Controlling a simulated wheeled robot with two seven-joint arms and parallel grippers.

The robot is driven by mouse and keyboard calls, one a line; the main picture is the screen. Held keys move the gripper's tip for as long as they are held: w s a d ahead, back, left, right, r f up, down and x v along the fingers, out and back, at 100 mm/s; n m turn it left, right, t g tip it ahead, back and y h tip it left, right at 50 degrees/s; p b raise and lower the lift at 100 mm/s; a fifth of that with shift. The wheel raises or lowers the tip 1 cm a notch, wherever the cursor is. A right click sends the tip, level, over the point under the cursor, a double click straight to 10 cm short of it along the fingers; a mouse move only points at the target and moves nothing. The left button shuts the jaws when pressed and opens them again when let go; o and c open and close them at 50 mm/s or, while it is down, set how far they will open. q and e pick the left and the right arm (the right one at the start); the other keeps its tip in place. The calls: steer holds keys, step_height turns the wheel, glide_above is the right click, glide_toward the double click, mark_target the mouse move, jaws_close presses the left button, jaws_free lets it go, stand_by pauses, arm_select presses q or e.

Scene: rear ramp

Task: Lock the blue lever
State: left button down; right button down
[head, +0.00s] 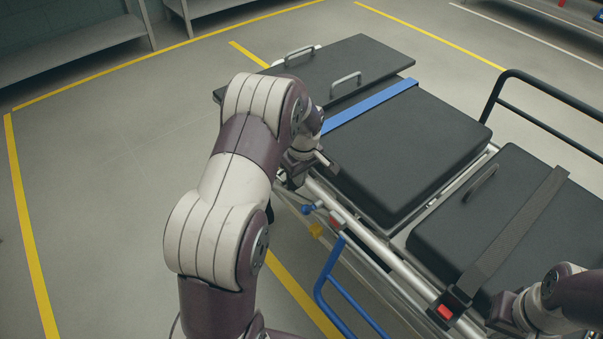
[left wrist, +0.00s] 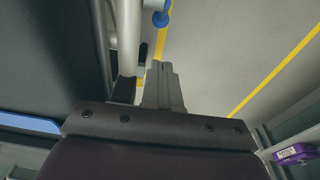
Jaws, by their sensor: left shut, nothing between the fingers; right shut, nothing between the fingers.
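The blue lever (head: 308,209) shows as a small blue knob on the side of the stretcher's near rail, beside a red part. Its blue knob also shows at the top of the left wrist view (left wrist: 161,18), just beyond my fingertips and apart from them. My left gripper (head: 291,181) is at the rail, a little above and left of the knob in the head view, and partly hidden by my arm. In the left wrist view its fingers (left wrist: 162,68) are together and empty. My right gripper (head: 503,312) is low at the right, over the near cushion edge, shut and partly hidden.
The stretcher has black cushions (head: 400,150), a blue strap (head: 370,106) and a dark strap with a red buckle (head: 446,311). A blue side rail (head: 330,280) stands near the lever. A yellow part (head: 316,231) sits below it. Open floor lies to the left.

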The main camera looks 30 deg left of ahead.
arm_select(q)
steer(key=b, duration=0.2)
glide_above(303, 207)
step_height(303, 207, down, 7)
steer(key=shift+w+f, duration=0.1)
steer(key=shift+f, duration=0.35)
steer(key=shift+s+d+f, duration=0.2)
steer(key=shift+f, duration=0.35)
step_height(303, 207, up, 14)
steer(key=a+p, duration=0.1)
steer(key=p, duration=0.4)
steer(key=shift+w+a, duration=0.2)
